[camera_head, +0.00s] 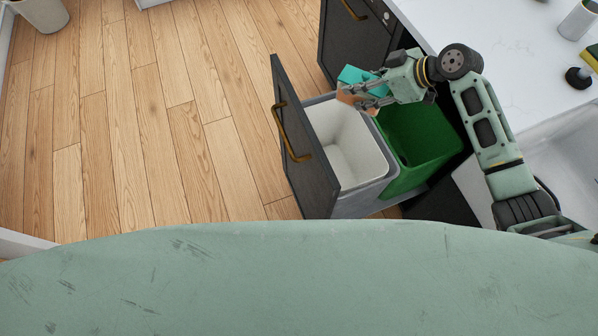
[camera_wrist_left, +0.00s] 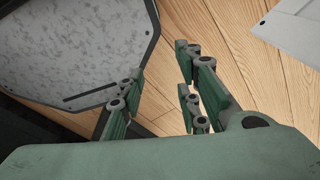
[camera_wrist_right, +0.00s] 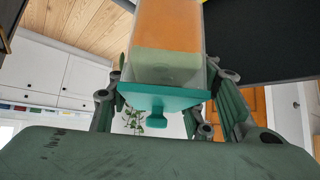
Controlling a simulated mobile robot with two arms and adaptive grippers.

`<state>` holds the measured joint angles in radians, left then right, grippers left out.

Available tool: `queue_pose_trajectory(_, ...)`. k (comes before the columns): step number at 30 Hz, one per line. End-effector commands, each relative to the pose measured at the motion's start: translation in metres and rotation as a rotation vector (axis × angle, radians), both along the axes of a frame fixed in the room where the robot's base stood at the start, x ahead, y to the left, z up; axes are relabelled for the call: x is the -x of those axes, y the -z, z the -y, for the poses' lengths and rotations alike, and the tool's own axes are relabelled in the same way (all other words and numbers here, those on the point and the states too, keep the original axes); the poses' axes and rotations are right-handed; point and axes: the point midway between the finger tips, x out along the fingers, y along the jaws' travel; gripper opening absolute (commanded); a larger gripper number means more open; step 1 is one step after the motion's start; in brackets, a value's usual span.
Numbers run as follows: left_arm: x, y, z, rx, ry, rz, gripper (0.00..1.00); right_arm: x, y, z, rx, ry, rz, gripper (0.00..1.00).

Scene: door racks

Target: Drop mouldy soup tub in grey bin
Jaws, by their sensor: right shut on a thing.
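My right gripper (camera_head: 368,98) is shut on the soup tub (camera_head: 350,90), which has a teal lid and orange contents. In the right wrist view the tub (camera_wrist_right: 168,45) sits between the fingers, with a pale green layer beside the orange and the teal lid nearest the camera. The tub is above the pull-out bin drawer, over the back of the grey-white bin (camera_head: 370,165) near its border with the green bin (camera_head: 425,150). My left gripper (camera_wrist_left: 160,95) is open and empty in the left wrist view, and out of the head view.
The drawer with its dark front (camera_head: 300,140) and brass handle stands pulled out over the wood floor (camera_head: 130,120). A white counter (camera_head: 500,45) with a sink is at the right. Open floor lies to the left. A pale pot (camera_head: 45,15) is at the far left.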

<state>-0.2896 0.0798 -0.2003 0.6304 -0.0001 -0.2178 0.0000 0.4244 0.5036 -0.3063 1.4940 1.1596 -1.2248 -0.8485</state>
Motion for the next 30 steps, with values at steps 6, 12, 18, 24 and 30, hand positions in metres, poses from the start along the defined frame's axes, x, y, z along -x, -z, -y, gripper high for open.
queue_pose_trajectory(6, 0.006, 0.000, 0.000, -0.001, -0.001, -0.010, 0.31, -0.001, -0.003, 0.000, -0.002, 0.001, 0.004, 0.51)
queue_pose_trajectory(12, 0.018, 0.001, -0.001, -0.003, -0.001, -0.027, 0.31, 0.000, -0.002, 0.000, -0.001, 0.001, 0.002, 0.68)
queue_pose_trajectory(18, 0.019, 0.001, -0.001, -0.003, -0.001, -0.029, 0.31, 0.000, -0.001, 0.000, -0.001, 0.000, 0.001, 0.68)
queue_pose_trajectory(24, 0.016, 0.001, -0.003, -0.004, -0.001, -0.024, 0.31, 0.002, -0.004, 0.004, 0.001, 0.001, -0.002, 0.68)
queue_pose_trajectory(30, 0.015, 0.001, -0.002, -0.004, -0.001, -0.023, 0.31, 0.014, -0.028, 0.026, 0.003, 0.001, 0.001, 0.68)
